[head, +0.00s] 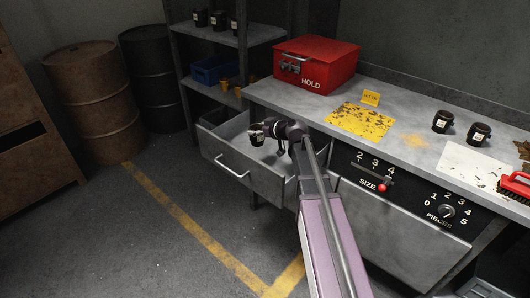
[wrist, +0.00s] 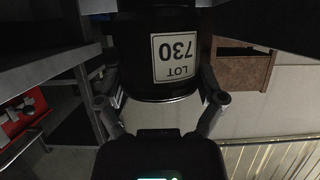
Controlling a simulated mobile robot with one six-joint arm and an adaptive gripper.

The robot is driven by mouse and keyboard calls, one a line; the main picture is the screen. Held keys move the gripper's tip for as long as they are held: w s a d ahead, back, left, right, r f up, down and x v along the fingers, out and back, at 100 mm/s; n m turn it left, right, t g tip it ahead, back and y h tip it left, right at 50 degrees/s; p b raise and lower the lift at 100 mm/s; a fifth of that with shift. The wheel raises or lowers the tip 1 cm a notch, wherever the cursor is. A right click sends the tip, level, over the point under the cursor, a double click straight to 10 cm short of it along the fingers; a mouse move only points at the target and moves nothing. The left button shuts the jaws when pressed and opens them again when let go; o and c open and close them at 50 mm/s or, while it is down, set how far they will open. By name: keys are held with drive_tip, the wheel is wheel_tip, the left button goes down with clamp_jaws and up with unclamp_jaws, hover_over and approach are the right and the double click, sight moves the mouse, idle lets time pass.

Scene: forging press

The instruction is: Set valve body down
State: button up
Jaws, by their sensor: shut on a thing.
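A black valve body (head: 257,136) with a white label is at the tip of my gripper (head: 270,129) in the head view. It is in the air in front of the bench, over the open left drawer (head: 247,172). In the wrist view the valve body (wrist: 135,60) sits between the two fingers of my gripper (wrist: 160,85), which is shut on it. Its label reads LOT 730 and appears upside down there. Two similar black valve bodies (head: 443,121) (head: 479,133) stand upright on the bench at the right.
The grey bench (head: 405,150) carries a red HOLD box (head: 318,68), a stained yellow mat (head: 360,121), a yellow tag (head: 371,97), a white mat (head: 468,163) and a red brush (head: 516,185). Shelves (head: 255,34) behind hold several black parts and a blue bin (head: 213,70).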

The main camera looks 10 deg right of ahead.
sight(263, 143)
drive_tip(key=shift+f+b, duration=2.9)
drive_tip(key=shift+f, duration=0.15)
drive_tip(key=shift+f, duration=0.1)
drive_tip(key=shift+f+b, duration=1.8)
drive_tip(key=shift+b, duration=0.1)
drive_tip(key=shift+f, duration=0.15)
drive_tip(key=o, duration=1)
drive_tip(key=shift+r, duration=0.25)
drive_tip(key=shift+p+v, duration=1.45)
drive_tip(key=shift+v, duration=2.25)
